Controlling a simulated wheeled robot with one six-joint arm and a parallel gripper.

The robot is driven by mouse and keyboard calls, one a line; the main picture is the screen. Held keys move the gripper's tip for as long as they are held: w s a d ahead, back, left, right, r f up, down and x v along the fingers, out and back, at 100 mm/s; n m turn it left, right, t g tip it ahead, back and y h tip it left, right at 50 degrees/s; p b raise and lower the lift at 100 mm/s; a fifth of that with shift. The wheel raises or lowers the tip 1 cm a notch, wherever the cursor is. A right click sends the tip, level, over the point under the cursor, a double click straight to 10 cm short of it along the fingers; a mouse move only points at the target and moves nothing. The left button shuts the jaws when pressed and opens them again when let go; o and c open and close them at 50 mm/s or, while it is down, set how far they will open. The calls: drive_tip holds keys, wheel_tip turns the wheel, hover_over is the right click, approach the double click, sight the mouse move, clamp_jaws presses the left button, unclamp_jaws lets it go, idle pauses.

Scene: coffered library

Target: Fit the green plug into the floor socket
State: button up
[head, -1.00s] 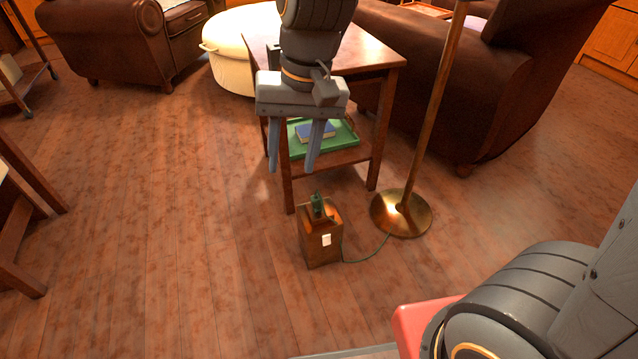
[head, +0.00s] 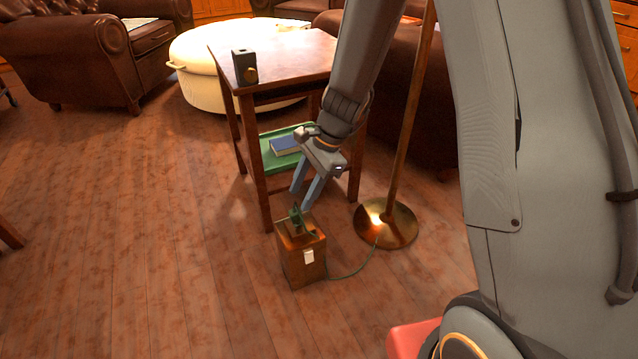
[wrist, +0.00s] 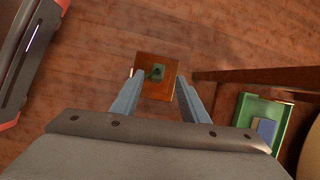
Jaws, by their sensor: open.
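The green plug (head: 296,215) stands on top of a small wooden box (head: 304,262) on the floor, which has a white plate on its front. I take this box for the floor socket; whether the plug is seated in it I cannot tell. My gripper (head: 300,200) is open, pointing down and tilted, with its fingertips close above the plug. In the wrist view the plug (wrist: 155,72) shows between the two fingertips of my gripper (wrist: 159,78), with bare gaps at both sides. The wooden box (wrist: 158,90) lies below it.
A side table (head: 290,55) stands just behind, with a dark small box (head: 244,68) on top and a green tray (head: 275,160) on its shelf. A brass lamp base (head: 386,224) stands right of the wooden box, joined by a cable. Floor to the left is clear.

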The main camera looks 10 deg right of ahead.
sight(298, 209)
drive_tip(key=shift+d+f+m, duration=0.35)
drive_tip(key=shift+f+m, duration=0.05)
drive_tip(key=shift+f, duration=0.05)
drive_tip(key=shift+b+x, duration=2.1)
drive_tip(key=shift+x, duration=1.5)
clamp_jaws()
